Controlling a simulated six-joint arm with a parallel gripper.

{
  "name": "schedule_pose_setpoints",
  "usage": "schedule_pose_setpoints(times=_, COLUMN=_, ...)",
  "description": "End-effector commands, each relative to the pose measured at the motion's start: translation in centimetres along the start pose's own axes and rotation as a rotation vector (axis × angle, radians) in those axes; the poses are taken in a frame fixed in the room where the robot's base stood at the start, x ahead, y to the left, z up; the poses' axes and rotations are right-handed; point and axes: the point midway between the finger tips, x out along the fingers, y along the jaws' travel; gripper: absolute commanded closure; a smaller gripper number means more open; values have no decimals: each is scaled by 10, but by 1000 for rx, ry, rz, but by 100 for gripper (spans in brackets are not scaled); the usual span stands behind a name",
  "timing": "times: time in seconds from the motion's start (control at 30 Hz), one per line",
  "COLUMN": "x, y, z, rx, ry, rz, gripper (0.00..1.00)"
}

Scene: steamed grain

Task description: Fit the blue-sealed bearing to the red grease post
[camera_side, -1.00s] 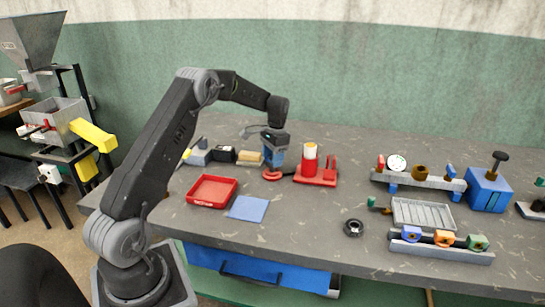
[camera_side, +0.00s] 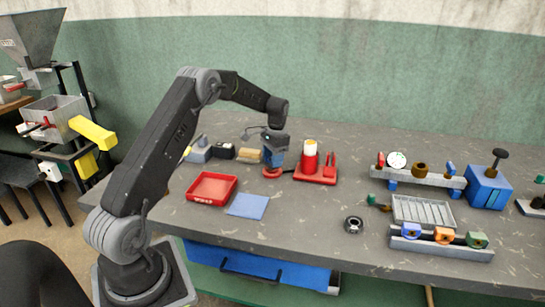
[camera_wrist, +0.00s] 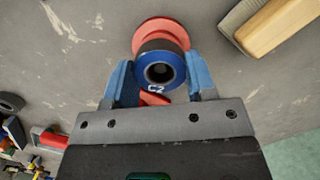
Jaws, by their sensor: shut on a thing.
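My gripper (camera_wrist: 160,88) is shut on the blue-sealed bearing (camera_wrist: 178,58), a dark ring with a blue face and an open bore, seen between the blue fingers in the wrist view. A red round-footed piece (camera_wrist: 150,27), which looks like the grease post, shows just beyond the bearing. In the side view my gripper (camera_side: 273,168) points down right over this red piece (camera_side: 272,174). The bearing largely hides its upper part. I cannot tell whether the bearing is around the post or only above it.
A red cylinder with a pale top (camera_side: 310,145) stands on a red base close right of my gripper. A wood-backed brush (camera_wrist: 275,25) lies close on the other side. A red tray (camera_side: 212,202), a blue mat (camera_side: 249,206) and a dark ring (camera_side: 353,225) lie nearer the front.

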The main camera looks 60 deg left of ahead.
Motion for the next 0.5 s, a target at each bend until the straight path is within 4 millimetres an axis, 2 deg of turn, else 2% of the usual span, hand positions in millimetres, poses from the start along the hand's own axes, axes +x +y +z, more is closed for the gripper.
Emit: schedule_pose_setpoints(times=0.5, x=5, y=0, z=-1, rx=0, ry=1, rz=0, gripper=77)
